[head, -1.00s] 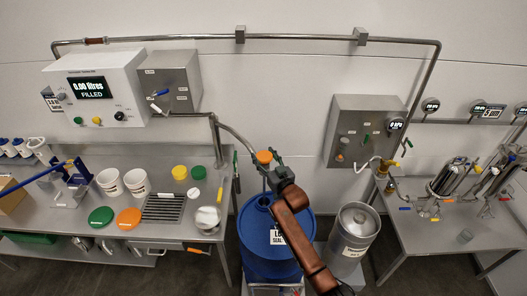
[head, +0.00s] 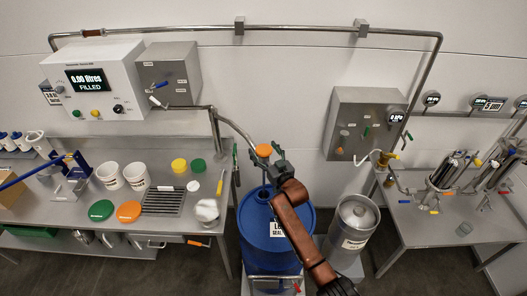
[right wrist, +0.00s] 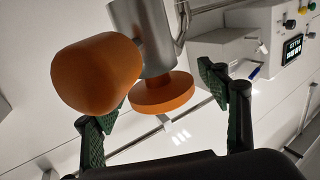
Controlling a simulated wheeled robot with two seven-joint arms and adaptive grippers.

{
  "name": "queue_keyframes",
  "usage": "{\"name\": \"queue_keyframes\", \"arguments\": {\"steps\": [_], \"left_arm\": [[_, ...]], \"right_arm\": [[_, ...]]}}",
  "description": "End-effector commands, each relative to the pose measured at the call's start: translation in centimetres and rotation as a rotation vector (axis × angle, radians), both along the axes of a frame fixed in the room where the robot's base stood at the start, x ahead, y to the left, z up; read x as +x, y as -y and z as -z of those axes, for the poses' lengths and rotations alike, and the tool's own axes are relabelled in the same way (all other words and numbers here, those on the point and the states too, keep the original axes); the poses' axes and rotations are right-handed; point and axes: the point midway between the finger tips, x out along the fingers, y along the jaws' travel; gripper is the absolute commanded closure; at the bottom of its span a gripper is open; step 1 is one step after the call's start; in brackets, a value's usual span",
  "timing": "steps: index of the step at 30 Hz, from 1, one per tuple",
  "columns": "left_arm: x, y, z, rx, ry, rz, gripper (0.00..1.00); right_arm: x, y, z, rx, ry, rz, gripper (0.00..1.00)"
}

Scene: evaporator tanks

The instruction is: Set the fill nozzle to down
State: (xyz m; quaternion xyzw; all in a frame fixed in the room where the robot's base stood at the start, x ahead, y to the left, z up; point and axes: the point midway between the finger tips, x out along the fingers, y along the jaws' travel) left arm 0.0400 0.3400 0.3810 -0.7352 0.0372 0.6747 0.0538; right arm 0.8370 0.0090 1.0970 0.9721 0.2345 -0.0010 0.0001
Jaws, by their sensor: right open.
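The fill nozzle's orange knob (head: 263,150) shows above the blue drum, at the end of a pipe curving down from the left. In the right wrist view, a large orange knob (right wrist: 95,75) is close to the camera, with a grey metal cylinder (right wrist: 140,35) and an orange disc (right wrist: 162,93) behind it. My right gripper (head: 277,170) is just beside and below the knob in the head view. In the wrist view its green fingers (right wrist: 155,115) are wide apart, with the orange parts between and above them. I cannot tell whether they touch. My left gripper is not in view.
The blue drum (head: 262,240) stands below the nozzle, with a steel keg (head: 353,228) to its right. A control box (head: 105,80) reads "0.00 litres FILLED". Left, a bench (head: 60,213) holds white tubs and lids. A grey panel (head: 360,115) is on the wall at right.

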Motion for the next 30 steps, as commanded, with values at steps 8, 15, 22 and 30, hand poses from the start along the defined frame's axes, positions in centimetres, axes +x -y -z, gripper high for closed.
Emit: {"name": "queue_keyframes", "arguments": {"steps": [8,15,22,30], "left_arm": [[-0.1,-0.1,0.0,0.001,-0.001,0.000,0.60],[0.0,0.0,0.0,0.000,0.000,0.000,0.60],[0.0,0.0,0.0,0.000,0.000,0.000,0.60],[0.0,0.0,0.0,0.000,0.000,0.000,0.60]], "right_arm": [[-1.5,0.8,0.0,0.000,0.001,0.001,0.32],[-5.5,2.9,0.1,0.000,0.001,0.001,0.32],[-9.1,4.7,0.1,0.000,-0.001,0.001,0.32],[-10.7,5.4,-0.1,-0.001,0.000,0.000,0.32]]}}
